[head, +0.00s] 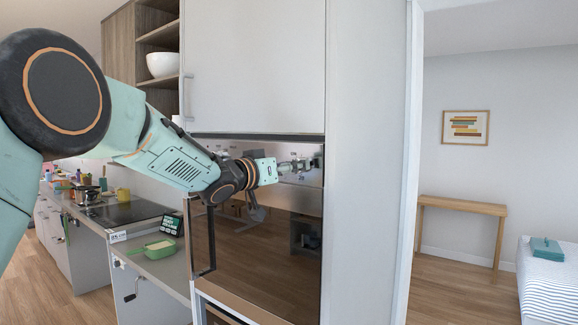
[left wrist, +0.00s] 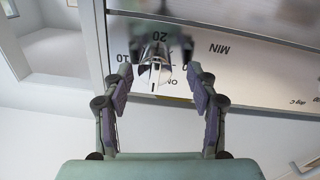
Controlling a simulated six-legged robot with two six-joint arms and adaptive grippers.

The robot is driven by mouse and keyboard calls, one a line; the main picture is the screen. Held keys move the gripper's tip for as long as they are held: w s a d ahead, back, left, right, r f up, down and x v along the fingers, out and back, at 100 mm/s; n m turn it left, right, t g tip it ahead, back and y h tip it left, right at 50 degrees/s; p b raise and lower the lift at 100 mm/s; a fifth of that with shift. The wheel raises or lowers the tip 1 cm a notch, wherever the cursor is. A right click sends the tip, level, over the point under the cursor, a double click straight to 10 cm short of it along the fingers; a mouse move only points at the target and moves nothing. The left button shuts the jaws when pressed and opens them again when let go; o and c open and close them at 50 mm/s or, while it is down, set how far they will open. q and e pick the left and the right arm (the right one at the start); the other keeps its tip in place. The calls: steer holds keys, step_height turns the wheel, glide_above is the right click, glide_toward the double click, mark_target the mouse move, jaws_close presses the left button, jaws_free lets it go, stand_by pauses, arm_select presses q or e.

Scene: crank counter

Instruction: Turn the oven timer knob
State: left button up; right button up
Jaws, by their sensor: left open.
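The oven (head: 275,245) is built into the tall white cabinet, with a dark glass door and a steel panel along its top. My left gripper (head: 292,166) is at the right part of that panel. In the left wrist view, the silver timer knob (left wrist: 154,74) sits on the panel among the marks 10, 20, MIN and ON. My left gripper (left wrist: 160,65) is open there, with one finger on each side of the knob. I cannot tell whether either fingertip touches it. In the head view the knob is too small and covered to make out. My right gripper is not in view.
The oven door handle (head: 205,240) stands out at the door's left side. A doorway at the right opens on a room with a wooden table (head: 465,206).

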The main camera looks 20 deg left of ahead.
arm_select(q)
steer(key=shift+a, duration=0.1)
steer(key=shift+s+d+r, duration=0.1)
steer(key=shift+d+r, duration=0.05)
steer(key=shift+d, duration=0.5)
steer(key=c, duration=0.4)
steer(key=shift+a, duration=0.45)
steer(key=c, duration=0.5)
steer(key=shift+d, duration=0.25)
steer(key=shift+c, duration=1.2)
steer(key=shift+a, duration=0.1)
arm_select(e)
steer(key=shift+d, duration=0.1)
